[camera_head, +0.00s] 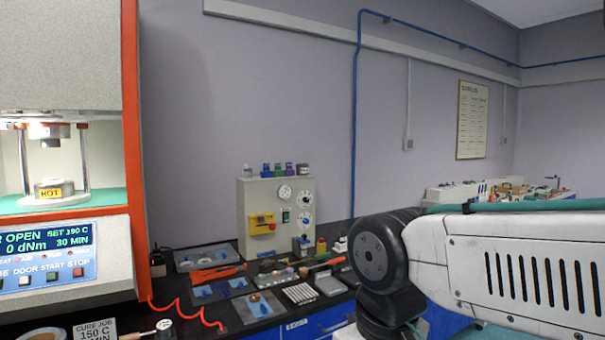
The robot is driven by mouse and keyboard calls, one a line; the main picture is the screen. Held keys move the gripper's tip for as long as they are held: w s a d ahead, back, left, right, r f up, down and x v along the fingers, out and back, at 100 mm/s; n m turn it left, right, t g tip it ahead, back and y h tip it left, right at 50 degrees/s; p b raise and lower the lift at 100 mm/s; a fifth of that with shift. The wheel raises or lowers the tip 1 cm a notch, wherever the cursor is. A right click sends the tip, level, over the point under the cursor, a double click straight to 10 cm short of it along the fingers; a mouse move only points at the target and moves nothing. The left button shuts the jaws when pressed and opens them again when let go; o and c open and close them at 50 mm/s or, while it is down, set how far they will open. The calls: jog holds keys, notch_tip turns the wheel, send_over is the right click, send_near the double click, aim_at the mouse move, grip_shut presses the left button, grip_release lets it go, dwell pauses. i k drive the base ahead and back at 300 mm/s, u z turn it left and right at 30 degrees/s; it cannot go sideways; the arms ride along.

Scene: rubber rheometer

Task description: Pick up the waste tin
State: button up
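I cannot pick out the waste tin for certain in the head view. A round tan-rimmed thing (42,334) is cut off by the bottom left edge, and I cannot tell whether it is a tin. Several small items on the dark bench are too small to name surely. My white and black arm fills the right side of the view, in front of the bench. My gripper is out of view, so what it holds is not shown.
The rheometer (131,150) stands at left, its chamber open with a "HOT" label (50,193) inside. A beige control box (276,215) stands on the bench (190,318) behind trays and tools. A cure job card (95,330) stands at bottom left.

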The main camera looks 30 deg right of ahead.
aim_at(301, 169)
jog(key=z, duration=0.45)
jog(key=i, duration=0.7)
jog(key=z, duration=0.65)
jog(key=i, duration=0.8)
jog(key=u, duration=0.05)
